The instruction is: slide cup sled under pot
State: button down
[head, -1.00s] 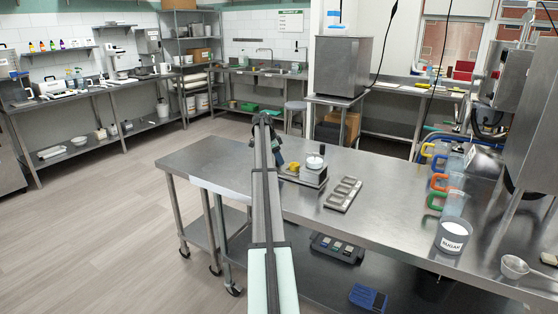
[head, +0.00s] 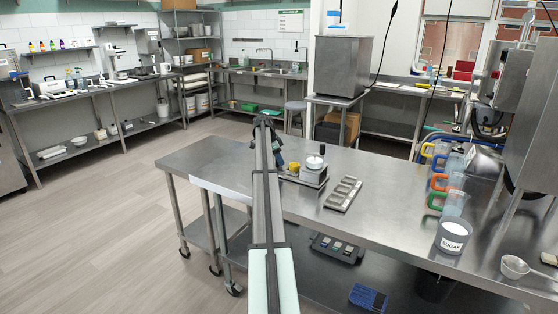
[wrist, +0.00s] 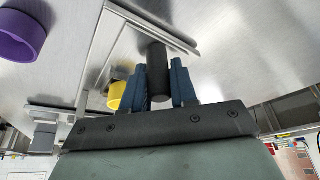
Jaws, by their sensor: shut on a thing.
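My gripper (wrist: 158,68) is closed around an upright-looking dark cylindrical handle (wrist: 159,78), with one blue finger on each side in the wrist view. The handle stands in front of a flat steel plate with raised edges; I cannot tell how it joins the sled. A yellow cup (wrist: 116,95) shows just left of the fingers, and it also shows in the head view (head: 294,167). In the head view a small pot with a white top (head: 315,161) stands at the steel unit (head: 309,178), right of the yellow cup. My arm hides much of my gripper there.
A steel mould tray (head: 343,194) lies to the right on the table. A sugar tub (head: 453,237) and several coloured-handled jugs stand farther right. A purple ring-shaped thing (wrist: 20,36) shows at upper left in the wrist view. The table's left end (head: 205,165) is clear.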

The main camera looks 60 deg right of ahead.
aim_at(298, 168)
dwell(0.3)
jog(key=s, duration=0.9)
jog(key=shift+s+a, duration=0.1)
jog(key=shift+s, duration=0.65)
jog(key=c, duration=1.1)
grip_release()
jog(key=shift+s, duration=0.1)
jog(key=shift+o, duration=0.7)
